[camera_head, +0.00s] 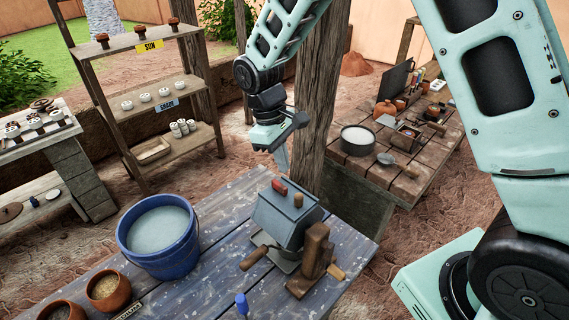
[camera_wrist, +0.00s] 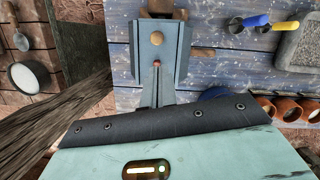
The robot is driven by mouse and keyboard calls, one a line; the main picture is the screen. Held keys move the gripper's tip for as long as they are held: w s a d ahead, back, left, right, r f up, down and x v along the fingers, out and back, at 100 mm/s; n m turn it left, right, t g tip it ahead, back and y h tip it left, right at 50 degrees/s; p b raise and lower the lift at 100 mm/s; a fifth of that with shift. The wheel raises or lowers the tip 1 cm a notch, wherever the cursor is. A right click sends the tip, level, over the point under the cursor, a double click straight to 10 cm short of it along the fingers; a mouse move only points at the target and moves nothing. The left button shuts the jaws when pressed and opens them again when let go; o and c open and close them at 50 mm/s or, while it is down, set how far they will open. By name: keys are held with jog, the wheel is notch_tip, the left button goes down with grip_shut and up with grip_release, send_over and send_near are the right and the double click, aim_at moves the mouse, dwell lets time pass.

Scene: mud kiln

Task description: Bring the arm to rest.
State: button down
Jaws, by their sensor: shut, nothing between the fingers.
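My gripper (camera_head: 283,158) hangs from my teal arm in the upper middle of the head view. It points down above the far edge of the blue-grey wooden table, beside a thick wooden post. Its fingers are together with nothing held. Just below and to the right of it, apart as far as I can tell, stands a grey metal box device (camera_head: 284,215) with a red knob on top. The grey device also shows in the wrist view (camera_wrist: 178,48), at the top centre. My wrist housing fills the lower part of that view.
The wooden post (camera_head: 318,100) rises close beside my gripper. A blue bucket (camera_head: 175,260) and terracotta pots (camera_head: 108,295) stand on the blue-grey table (camera_head: 225,285). Shelves (camera_head: 165,97) stand at the left.

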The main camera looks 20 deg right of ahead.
jog(key=s+a+f+t+y+b, duration=0.1)
jog(key=s+a+b, duration=0.2)
jog(key=s+b, duration=0.25)
jog(key=s+a+f+b, duration=0.1)
jog(key=s+a+b, duration=0.3)
jog(key=s, duration=0.2)
jog(key=s+d+f+b, duration=0.1)
jog(key=s+f+b, duration=0.1)
jog(key=s, duration=0.4)
jog(key=s+f+t+y+b, duration=0.1)
jog(key=s+f+b, duration=0.2)
jog(key=s+b, duration=0.2)
jog(key=shift+s+d, duration=0.35)
jog(key=shift+s, duration=0.55)
